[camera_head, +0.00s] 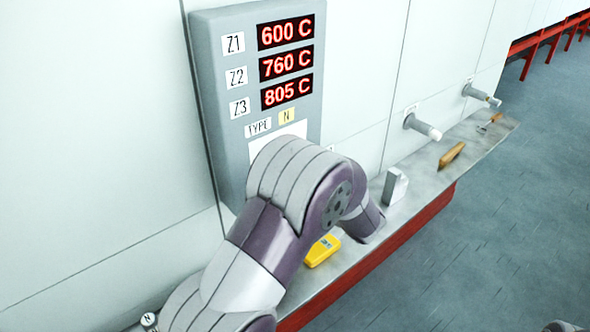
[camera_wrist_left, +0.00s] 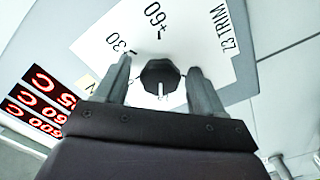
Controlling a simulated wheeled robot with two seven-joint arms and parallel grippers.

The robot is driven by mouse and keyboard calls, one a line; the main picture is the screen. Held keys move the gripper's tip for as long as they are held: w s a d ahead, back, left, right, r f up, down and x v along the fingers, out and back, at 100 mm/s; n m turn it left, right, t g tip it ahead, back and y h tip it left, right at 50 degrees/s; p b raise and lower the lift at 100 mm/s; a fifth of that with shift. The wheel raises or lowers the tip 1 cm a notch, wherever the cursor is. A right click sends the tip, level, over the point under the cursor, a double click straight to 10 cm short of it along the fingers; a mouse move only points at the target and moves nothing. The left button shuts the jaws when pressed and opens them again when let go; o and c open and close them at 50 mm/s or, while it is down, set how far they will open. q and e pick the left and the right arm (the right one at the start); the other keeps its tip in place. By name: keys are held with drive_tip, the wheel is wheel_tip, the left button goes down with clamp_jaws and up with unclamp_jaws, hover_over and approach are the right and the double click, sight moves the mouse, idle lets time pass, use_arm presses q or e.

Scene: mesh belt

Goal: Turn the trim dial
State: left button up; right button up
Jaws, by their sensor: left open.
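The trim dial (camera_wrist_left: 159,75) is a dark, many-sided knob with a white pointer line, on a white plate marked "Z3 TRIM", "-30" and "+60" in the left wrist view. The pointer line faces the gripper base in that view. My left gripper (camera_wrist_left: 159,68) is open, with one finger on each side of the dial and a visible gap on both sides. In the head view my left arm hides the dial and the gripper. My right gripper cannot be made out.
The grey panel (camera_head: 208,62) shows red readouts of 600, 760 and 805 C. Below it a metal ledge (camera_head: 425,187) holds a yellow device (camera_head: 322,250), a grey-white block (camera_head: 395,186) and a wooden-looking piece (camera_head: 452,155). Two pipe stubs (camera_head: 422,126) (camera_head: 482,95) stick out of the wall.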

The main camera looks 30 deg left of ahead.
use_arm(q)
drive_tip(key=b+v, duration=0.3)
drive_tip(key=v, duration=0.9)
drive_tip(key=shift+d, duration=0.3)
